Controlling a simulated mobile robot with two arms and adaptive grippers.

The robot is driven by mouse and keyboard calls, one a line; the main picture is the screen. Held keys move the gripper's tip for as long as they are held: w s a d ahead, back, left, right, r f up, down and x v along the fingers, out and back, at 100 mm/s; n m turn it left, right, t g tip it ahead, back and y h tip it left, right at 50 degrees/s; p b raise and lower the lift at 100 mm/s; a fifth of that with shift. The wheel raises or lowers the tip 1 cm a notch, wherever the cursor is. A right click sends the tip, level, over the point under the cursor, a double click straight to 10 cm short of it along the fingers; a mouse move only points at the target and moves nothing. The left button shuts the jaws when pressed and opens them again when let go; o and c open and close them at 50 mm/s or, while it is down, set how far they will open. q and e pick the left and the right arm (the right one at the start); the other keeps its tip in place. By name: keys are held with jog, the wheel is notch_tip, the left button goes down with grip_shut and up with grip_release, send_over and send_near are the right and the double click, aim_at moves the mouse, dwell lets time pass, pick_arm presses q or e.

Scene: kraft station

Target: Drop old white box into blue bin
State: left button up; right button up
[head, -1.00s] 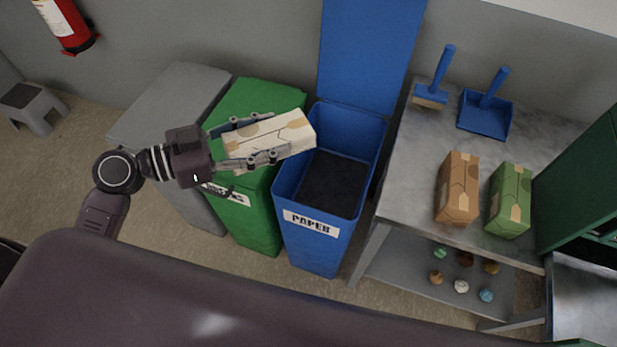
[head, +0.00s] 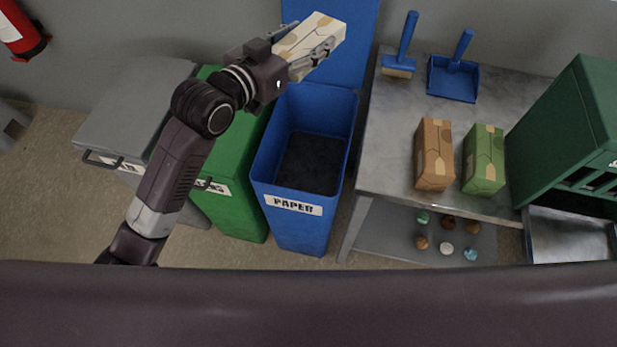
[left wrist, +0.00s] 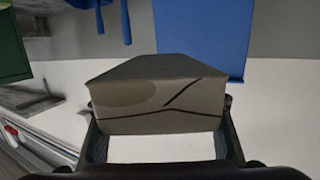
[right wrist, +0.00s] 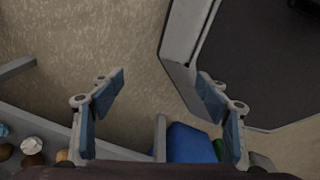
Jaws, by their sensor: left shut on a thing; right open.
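The white box (head: 312,42), cream with tan patches and dark lines, is held in my left gripper (head: 318,58) at the top of the head view. The left gripper is shut on it. In the left wrist view the box (left wrist: 155,100) sits between the fingers. In the head view it overlaps the raised blue lid, above and behind the opening of the blue bin (head: 297,204). The bin is open, labelled PAPER, with a dark inside. My right gripper (right wrist: 160,105) is open and empty in the right wrist view; it is not in the head view.
A closed green bin (head: 236,207) and a grey bin (head: 130,95) stand left of the blue bin. Right of it, a metal table (head: 390,130) holds a brown box (head: 434,155), a green box (head: 483,160), a brush (head: 400,50) and a dustpan (head: 453,78).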

jog(key=shift+w, duration=0.2)
pick_arm(q)
jog(key=shift+f, duration=0.15)
pick_arm(e)
jog(key=w+a+f+t+b, duration=0.1)
jog(key=w+a+f+b, duration=0.1)
jog(key=w+b, duration=0.75)
jog(key=w+a+f+b, duration=0.1)
jog(key=w+f+b, duration=0.1)
jog(key=w+b, duration=0.75)
pick_arm(q)
jog(key=w+f+b, duration=0.1)
jog(key=f+b, duration=0.3)
jog(key=f, duration=1.1)
jog(key=w+a+f+b, duration=0.1)
jog(key=w+f+b, duration=0.1)
jog(key=f, duration=1.3)
jog(key=shift+w+a+f+b, duration=0.2)
jog(key=shift+a+b, duration=0.1)
jog(key=shift+b, duration=0.55)
pick_arm(e)
notch_tip(320, 180, up, 20)
jog(key=t, duration=0.1)
jog(key=shift+a+t, duration=0.15)
jog(key=shift+t, duration=0.15)
pick_arm(q)
jog(key=o, duration=1.3)
jog(key=shift+c, duration=0.2)
pick_arm(e)
jog(key=shift+w, duration=0.1)
